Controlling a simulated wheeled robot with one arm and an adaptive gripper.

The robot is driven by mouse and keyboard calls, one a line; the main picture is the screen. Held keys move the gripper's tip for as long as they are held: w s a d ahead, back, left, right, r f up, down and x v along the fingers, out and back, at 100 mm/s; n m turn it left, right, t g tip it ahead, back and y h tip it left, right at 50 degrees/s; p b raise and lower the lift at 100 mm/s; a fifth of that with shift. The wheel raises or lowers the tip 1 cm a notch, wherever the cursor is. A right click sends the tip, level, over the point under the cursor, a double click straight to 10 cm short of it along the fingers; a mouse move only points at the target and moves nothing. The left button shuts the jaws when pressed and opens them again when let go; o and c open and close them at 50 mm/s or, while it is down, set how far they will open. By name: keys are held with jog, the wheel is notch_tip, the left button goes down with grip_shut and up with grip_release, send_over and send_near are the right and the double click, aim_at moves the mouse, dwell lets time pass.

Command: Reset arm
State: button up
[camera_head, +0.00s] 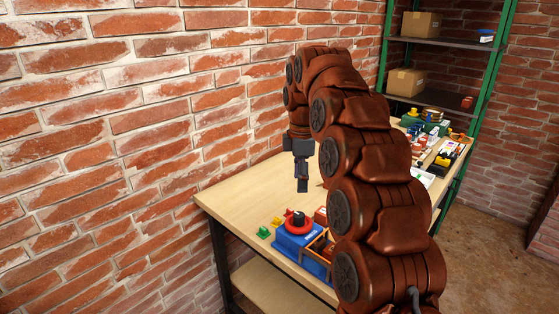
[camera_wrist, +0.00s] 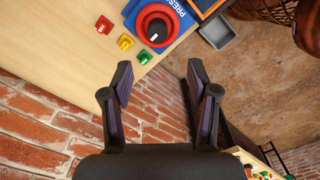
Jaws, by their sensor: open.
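My gripper (camera_head: 302,184) hangs fingers-down from my brown arm above the far left part of the wooden table (camera_head: 258,190). In the wrist view, my gripper (camera_wrist: 160,80) has its two dark fingers spread wide apart with nothing between them. The fingers appear over the brick wall and floor past the table edge (camera_wrist: 60,50). My arm arches across the middle of the head view and hides part of the table.
A blue device (camera_head: 292,243) with a red ring (camera_wrist: 141,24) and black knob stands on the table. Small red (camera_wrist: 104,25), yellow (camera_wrist: 125,42) and green (camera_wrist: 143,57) pieces lie beside it. A brick wall (camera_head: 110,150) is close left. Green shelving (camera_head: 440,42) holds cardboard boxes (camera_head: 405,82).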

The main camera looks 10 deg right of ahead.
jog(key=s+a+r+m+p, duration=0.15)
jog(key=s+m, duration=0.25)
jog(key=s, duration=0.6)
jog(key=s+r+m+p, duration=0.15)
jog(key=s+m, duration=0.25)
jog(key=s, duration=0.6)
jog(key=s+f+m+g+p, duration=0.1)
jog(key=s+f+m+p, duration=0.1)
jog(key=s, duration=0.9)
jog(key=s+f+m+p, duration=0.2)
jog(key=s+f+m, duration=0.3)
jog(key=s, duration=0.6)
jog(key=shift+s+d+m+g, duration=0.3)
jog(key=shift+m+g, duration=0.1)
jog(key=shift+m, duration=0.3)
